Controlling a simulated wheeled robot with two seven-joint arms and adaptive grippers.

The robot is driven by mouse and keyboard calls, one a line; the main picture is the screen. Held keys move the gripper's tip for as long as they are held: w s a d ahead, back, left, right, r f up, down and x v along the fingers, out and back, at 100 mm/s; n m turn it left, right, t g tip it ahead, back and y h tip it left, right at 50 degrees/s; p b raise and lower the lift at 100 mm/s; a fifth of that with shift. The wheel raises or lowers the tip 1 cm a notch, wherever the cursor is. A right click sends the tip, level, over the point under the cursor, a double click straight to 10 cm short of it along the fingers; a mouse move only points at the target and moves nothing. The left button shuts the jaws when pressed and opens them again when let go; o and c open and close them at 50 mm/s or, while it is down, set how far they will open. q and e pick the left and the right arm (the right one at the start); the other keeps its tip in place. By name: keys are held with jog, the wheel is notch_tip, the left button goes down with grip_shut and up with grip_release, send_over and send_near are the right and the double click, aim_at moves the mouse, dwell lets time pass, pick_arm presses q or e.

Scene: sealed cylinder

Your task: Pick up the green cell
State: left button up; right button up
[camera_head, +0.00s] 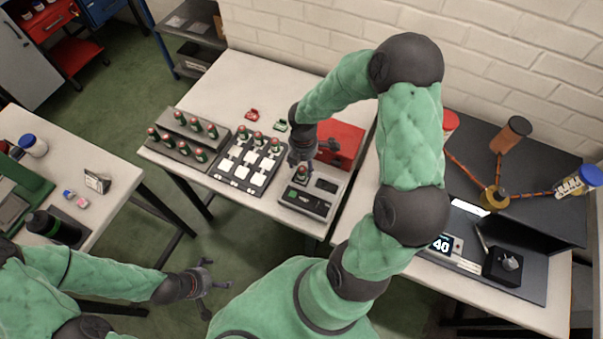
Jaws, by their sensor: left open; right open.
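A small cell with a red top and dark green body (302,174) stands in the grey device (308,201) on the middle table. My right gripper (301,160) is open, pointing down right above this cell; its fingers partly cover it, and I cannot tell if they touch. Similar red-topped cells stand in the dark rack (186,140) and along the back row of the tray (236,180) with white squares. A green tag-like piece (281,126) and a red one (252,114) lie behind the tray. My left gripper (210,286) is open and empty, over the floor.
A red box (341,141) stands close behind the device, beside my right wrist. The right table holds a dark panel, a display reading 40 (441,244) and a black box (503,265). The left table holds a black bottle (52,228). The middle table's back left is clear.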

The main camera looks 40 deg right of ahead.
aim_at(302, 169)
jog(key=f+b, duration=0.1)
jog(key=f, duration=0.4)
jog(key=shift+w+a+f+b, duration=0.1)
jog(key=shift+a+f+b, duration=0.1)
jog(key=shift+f+b, duration=0.2)
grip_shut()
